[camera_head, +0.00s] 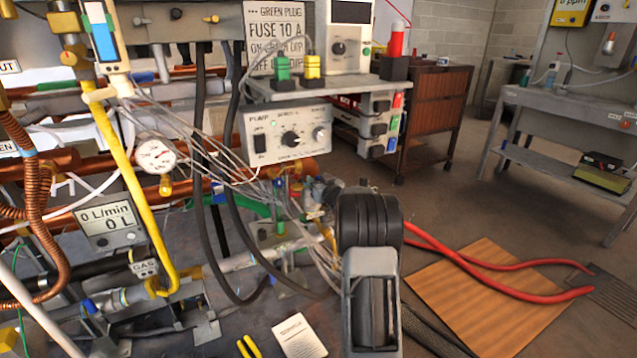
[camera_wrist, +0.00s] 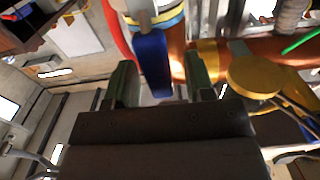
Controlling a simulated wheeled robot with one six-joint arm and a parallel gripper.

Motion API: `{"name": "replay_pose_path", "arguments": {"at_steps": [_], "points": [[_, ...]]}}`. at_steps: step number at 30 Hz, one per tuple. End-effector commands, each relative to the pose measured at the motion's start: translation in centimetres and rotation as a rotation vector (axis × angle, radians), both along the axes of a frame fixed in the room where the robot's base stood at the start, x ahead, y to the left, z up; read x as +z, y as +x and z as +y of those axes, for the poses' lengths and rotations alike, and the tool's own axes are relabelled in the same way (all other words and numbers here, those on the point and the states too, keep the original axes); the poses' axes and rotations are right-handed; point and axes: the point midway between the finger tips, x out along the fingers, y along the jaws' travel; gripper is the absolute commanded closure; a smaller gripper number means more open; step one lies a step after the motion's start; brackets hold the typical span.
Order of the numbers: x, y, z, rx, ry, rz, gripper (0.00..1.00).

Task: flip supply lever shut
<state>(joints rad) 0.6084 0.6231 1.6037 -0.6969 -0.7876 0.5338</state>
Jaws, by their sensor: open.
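In the wrist view, a blue lever (camera_wrist: 151,62) sticks out from a pale metal fitting with blue and yellow bands. I take it for the supply lever. My gripper (camera_wrist: 160,84) is open, with one green-grey finger on each side of the picture. The lever shows in the gap, closer to the left finger. I cannot tell whether it lies between the fingers in depth or beyond them, and no contact is clear. In the head view my arm reaches toward the pipework; my gripper is not clearly distinguishable there, and I cannot pick out this lever.
Copper pipe (camera_wrist: 208,60) and a round yellow part (camera_wrist: 254,77) crowd the right of the wrist view. In the head view, a pump control box (camera_head: 286,138) and a pressure gauge (camera_head: 156,156) stand amid loose cables. Red hoses (camera_head: 480,263) cross the floor at right.

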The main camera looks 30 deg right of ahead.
Motion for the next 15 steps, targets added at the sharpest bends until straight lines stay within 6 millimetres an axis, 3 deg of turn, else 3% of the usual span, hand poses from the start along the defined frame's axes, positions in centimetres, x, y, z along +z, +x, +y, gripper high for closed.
{"name": "replay_pose_path", "arguments": {"at_steps": [5,15], "points": [[0.00,-0.01,0.01,0.000,0.000,0.000,0.52],[0.01,-0.03,0.01,0.000,0.000,0.000,0.85]]}}
